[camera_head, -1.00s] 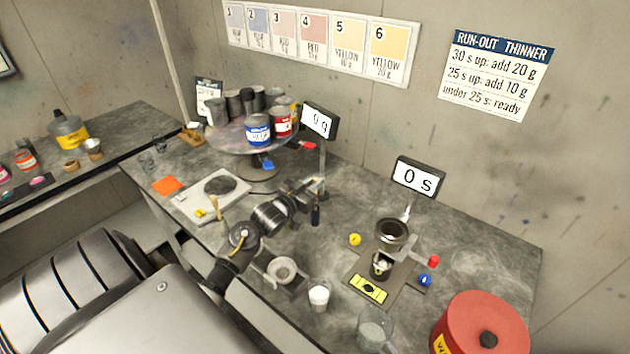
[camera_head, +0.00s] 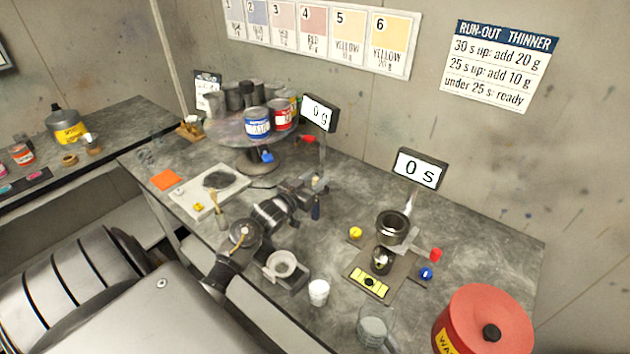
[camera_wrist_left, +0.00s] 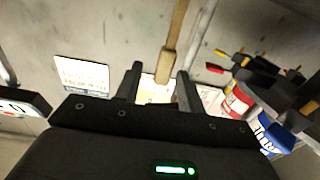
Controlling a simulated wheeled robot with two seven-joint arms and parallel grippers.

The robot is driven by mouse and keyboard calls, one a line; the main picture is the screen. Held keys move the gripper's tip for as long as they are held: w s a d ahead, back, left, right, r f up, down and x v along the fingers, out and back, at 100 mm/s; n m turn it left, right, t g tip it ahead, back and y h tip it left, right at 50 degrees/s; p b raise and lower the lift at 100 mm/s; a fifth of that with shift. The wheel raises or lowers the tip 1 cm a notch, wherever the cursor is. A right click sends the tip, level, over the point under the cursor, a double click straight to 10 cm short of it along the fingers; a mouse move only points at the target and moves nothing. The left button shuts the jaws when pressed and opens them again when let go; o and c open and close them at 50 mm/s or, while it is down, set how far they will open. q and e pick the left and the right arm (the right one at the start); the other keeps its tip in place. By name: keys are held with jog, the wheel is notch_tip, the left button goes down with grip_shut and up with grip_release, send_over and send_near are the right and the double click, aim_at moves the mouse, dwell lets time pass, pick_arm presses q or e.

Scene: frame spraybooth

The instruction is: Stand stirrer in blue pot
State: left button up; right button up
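The blue pot (camera_head: 257,122), a can with a blue label, stands on the round turntable; it shows in part at the right of the left wrist view (camera_wrist_left: 276,133). My left gripper (camera_head: 312,186) is over the bench, right of and nearer than the turntable. In the left wrist view its fingers (camera_wrist_left: 160,82) are apart, with a wooden stick (camera_wrist_left: 172,50), which looks like the stirrer, appearing between them. A gap shows beside the left finger, and I see no firm grip. In the head view the stick is mostly hidden. My right gripper is out of view.
A red can (camera_head: 281,117) and several grey cups crowd the turntable (camera_head: 222,130). The scale display (camera_head: 319,113) stands close behind my left gripper. A white cup (camera_head: 318,292), viscosity stand (camera_head: 391,228) and red drum (camera_head: 484,322) are nearer and to the right.

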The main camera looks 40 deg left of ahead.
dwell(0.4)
pick_arm(q)
jog(key=shift+s, duration=0.2)
jog(key=s+p, duration=0.4)
jog(key=s, duration=0.5)
jog(key=shift+s+p, duration=0.35)
jog(key=shift+p, duration=0.05)
jog(key=shift+w+d, duration=0.1)
jog(key=shift+d, duration=0.1)
